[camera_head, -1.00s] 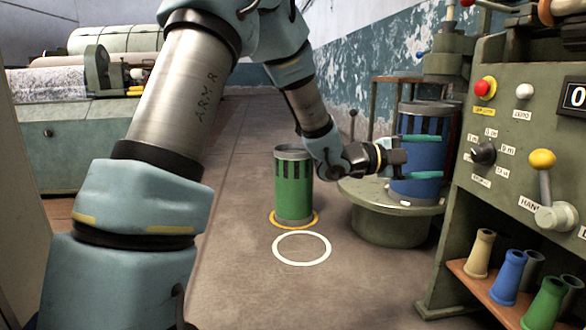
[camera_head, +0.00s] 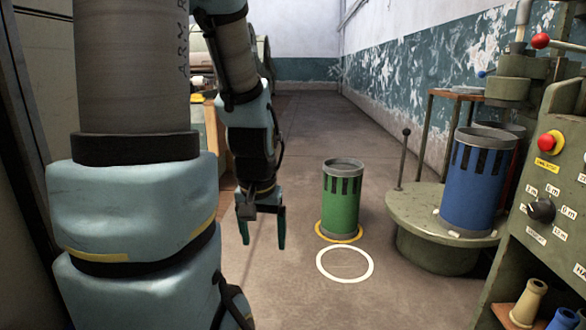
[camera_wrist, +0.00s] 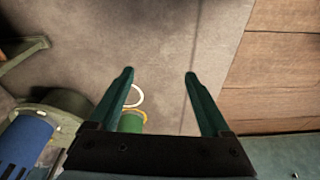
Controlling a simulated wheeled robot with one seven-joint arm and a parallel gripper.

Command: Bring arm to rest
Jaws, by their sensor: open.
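My gripper (camera_head: 262,228) hangs pointing down, open and empty, to the left of the green can in the head view. In the wrist view my gripper (camera_wrist: 160,76) shows two teal fingers spread apart with only floor between their tips. My arm is folded in on the left of the head view. The green slotted can (camera_head: 341,200) stands upright on a yellow floor ring (camera_head: 320,234). The blue slotted can (camera_head: 474,186) stands upright on a round green turntable (camera_head: 408,222), clear of my gripper.
An empty white ring (camera_head: 345,277) lies on the floor in front of the green can. A machine panel (camera_head: 566,185) with knobs and a red button stands at the right, with small spools (camera_head: 528,302) below. The aisle floor behind is clear.

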